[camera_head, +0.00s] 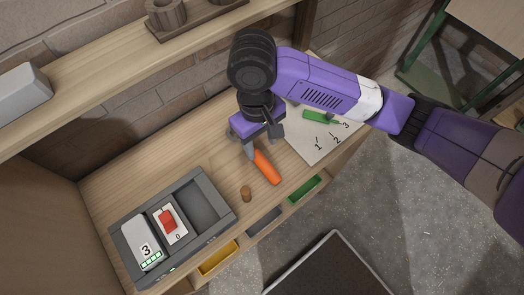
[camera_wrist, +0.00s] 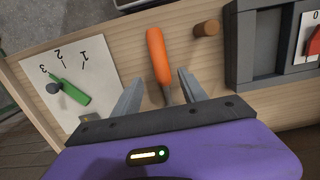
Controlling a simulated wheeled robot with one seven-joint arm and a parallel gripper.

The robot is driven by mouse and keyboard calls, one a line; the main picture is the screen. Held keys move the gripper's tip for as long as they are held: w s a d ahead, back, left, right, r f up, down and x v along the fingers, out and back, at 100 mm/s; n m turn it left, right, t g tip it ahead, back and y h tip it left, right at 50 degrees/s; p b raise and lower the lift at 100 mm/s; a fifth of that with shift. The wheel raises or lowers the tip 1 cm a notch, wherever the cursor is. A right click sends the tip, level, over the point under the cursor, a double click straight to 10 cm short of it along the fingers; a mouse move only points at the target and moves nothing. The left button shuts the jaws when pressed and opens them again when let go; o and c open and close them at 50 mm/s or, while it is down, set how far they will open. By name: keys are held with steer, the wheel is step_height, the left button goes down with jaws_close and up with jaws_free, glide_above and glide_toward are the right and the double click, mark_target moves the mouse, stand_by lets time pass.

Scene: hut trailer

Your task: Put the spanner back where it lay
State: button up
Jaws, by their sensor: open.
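An orange-handled tool (camera_head: 265,167) with a grey metal shaft lies on the wooden bench; its far end is hidden under my gripper. It also shows in the wrist view (camera_wrist: 157,55), its shaft between the two fingers. I cannot tell for sure that it is the spanner. My gripper (camera_head: 264,143) is open over the shaft, one finger on each side, with gaps visible in the wrist view (camera_wrist: 161,76).
A small brown peg (camera_head: 246,193) stands close to the orange handle. A grey tray (camera_head: 209,204) holds a block marked 3 and a red switch, with one empty compartment. Yellow (camera_head: 217,258), grey (camera_head: 263,222) and green (camera_head: 303,190) bins line the front edge. A shelf (camera_head: 110,65) runs above.

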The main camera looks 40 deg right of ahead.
step_height(320, 180, up, 5)
steer(key=w+a+r+m+t+y, duration=0.15)
steer(key=a+r+t+y, duration=0.25)
steer(key=a, duration=0.5)
steer(key=w+a+r+m+t+y, duration=0.1)
steer(key=w+a+r+t+y, duration=0.25)
steer(key=a, duration=0.55)
steer(key=w+a+r+m+t+y, duration=0.1)
steer(key=w+a+r+t+y, duration=0.2)
steer(key=a, duration=0.6)
steer(key=s+d+f+m+t+h, duration=0.45)
steer(key=s+d+f+h, duration=0.45)
steer(key=s+d, duration=0.55)
steer(key=s+d+n+h, duration=0.1)
steer(key=s+d+n, duration=0.7)
steer(key=s+d, duration=0.4)
steer(key=s, duration=0.3)
steer(key=shift+s+d+r+t, duration=0.15)
steer(key=shift+d+r+t, duration=0.1)
steer(key=shift+r+t, duration=0.15)
